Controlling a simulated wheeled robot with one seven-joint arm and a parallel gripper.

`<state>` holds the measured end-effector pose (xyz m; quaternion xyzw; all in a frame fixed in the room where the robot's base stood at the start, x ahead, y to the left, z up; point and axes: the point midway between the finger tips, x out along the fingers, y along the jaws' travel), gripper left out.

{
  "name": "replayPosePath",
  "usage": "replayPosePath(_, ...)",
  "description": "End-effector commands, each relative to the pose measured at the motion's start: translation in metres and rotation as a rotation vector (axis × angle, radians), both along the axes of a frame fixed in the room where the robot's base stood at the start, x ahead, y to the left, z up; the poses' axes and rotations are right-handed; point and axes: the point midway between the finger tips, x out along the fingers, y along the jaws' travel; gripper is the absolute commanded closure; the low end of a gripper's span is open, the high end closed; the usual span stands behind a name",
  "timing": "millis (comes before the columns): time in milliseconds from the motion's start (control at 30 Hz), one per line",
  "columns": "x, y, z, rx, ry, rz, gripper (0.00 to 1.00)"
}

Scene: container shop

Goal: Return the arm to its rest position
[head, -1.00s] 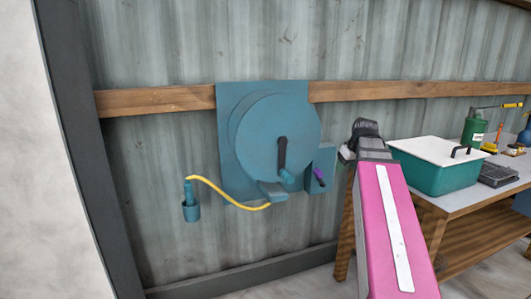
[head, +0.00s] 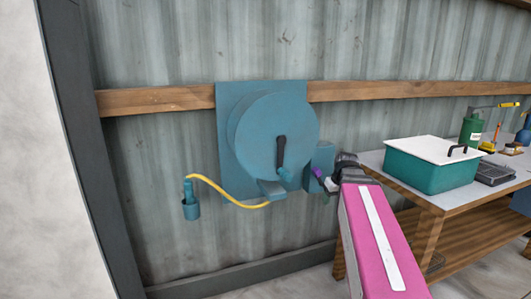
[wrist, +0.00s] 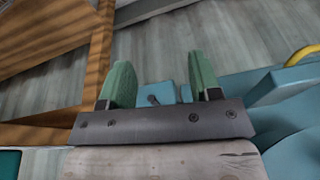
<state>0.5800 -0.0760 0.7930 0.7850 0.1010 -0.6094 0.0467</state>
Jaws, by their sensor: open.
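My arm (head: 378,235) is pink with a white strip and reaches up from the lower right of the head view. My gripper (head: 328,186) is small there, just right of a blue box with a purple lever (head: 318,174). In the wrist view my gripper (wrist: 163,84) shows two green fingers spread apart with nothing held between them. Blue parts of the wall unit show beyond the fingers. Whether the fingers touch the box or lever cannot be told.
A blue hose reel (head: 262,140) with a dark crank (head: 281,152) is on the corrugated wall. Its yellow hose (head: 225,196) runs to a small holder (head: 191,210). A workbench (head: 415,195) with a lidded teal bin (head: 425,175) stands close to my arm's right.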

Motion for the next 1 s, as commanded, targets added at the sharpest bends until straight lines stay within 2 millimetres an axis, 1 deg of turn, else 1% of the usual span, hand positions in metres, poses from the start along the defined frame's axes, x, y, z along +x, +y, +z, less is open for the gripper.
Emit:
replayPosePath(33, -0.006, 0.007, -0.018, -0.001, 0.021, -0.011, 0.43)
replayPosePath(100, -0.012, 0.014, -0.040, -0.004, 0.045, -0.031, 0.43)
replayPosePath(300, -0.034, 0.035, -0.099, -0.017, 0.111, -0.089, 0.43)
replayPosePath(367, -0.041, 0.041, -0.116, -0.022, 0.131, -0.105, 0.43)
replayPosePath(500, -0.061, 0.055, -0.155, -0.038, 0.173, -0.142, 0.43)
replayPosePath(600, -0.075, 0.062, -0.179, -0.052, 0.200, -0.168, 0.43)
replayPosePath(700, -0.088, 0.069, -0.198, -0.062, 0.221, -0.185, 0.43)
replayPosePath(800, -0.097, 0.073, -0.211, -0.070, 0.236, -0.200, 0.43)
replayPosePath(900, -0.101, 0.075, -0.218, -0.076, 0.242, -0.207, 0.43)
replayPosePath(1000, -0.102, 0.075, -0.220, -0.077, 0.243, -0.211, 0.43)
